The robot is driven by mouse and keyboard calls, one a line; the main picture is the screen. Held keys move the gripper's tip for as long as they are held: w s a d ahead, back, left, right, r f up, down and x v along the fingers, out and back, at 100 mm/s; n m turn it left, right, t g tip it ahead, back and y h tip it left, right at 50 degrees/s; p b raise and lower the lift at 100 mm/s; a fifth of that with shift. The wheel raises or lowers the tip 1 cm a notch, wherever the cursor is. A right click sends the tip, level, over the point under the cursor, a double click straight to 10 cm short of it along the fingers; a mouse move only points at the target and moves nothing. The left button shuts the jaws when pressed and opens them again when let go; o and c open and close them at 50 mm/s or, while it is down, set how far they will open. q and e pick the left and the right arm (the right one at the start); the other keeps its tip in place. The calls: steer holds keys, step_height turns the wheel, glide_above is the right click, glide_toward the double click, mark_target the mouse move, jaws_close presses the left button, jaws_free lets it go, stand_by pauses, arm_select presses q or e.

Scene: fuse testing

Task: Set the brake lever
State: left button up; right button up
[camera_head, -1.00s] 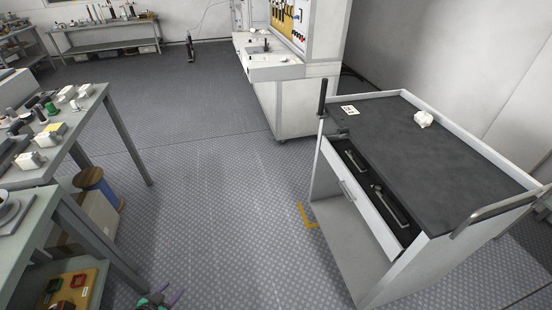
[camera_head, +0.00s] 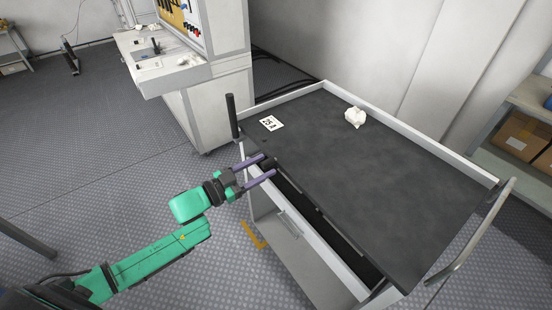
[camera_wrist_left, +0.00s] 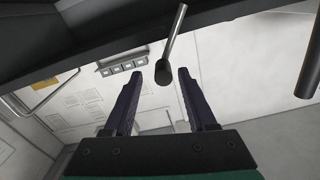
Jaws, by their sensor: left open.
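My left gripper (camera_head: 267,164) is open at the near left corner of the dark-topped cart (camera_head: 390,190), its purple fingers reaching to the cart's edge. In the left wrist view a metal rod with a dark knob, apparently the brake lever (camera_wrist_left: 173,45), extends toward the space between the open fingers (camera_wrist_left: 160,75). The fingers are not closed on it. In the head view the fingers largely hide this spot. An upright black post (camera_head: 232,117) stands at the cart's left corner, beyond the gripper. My right gripper is not in view.
A marked white card (camera_head: 271,123) and a crumpled white object (camera_head: 355,117) lie on the cart top. A drawer (camera_head: 320,255) stands open below its front edge. A metal handle (camera_head: 477,235) is at the right end. A white workbench (camera_head: 190,75) stands behind.

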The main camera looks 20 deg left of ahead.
mark_target(274, 160)
arm_select(q)
steer(key=x, duration=0.5)
steer(key=shift+w+a+f, duration=0.1)
steer(key=shift+w+f, duration=0.05)
steer(key=shift+w, duration=0.3)
steer(key=shift+w+d, duration=0.1)
steer(key=shift+d, duration=0.2)
steer(key=shift+a, duration=0.1)
jaws_close()
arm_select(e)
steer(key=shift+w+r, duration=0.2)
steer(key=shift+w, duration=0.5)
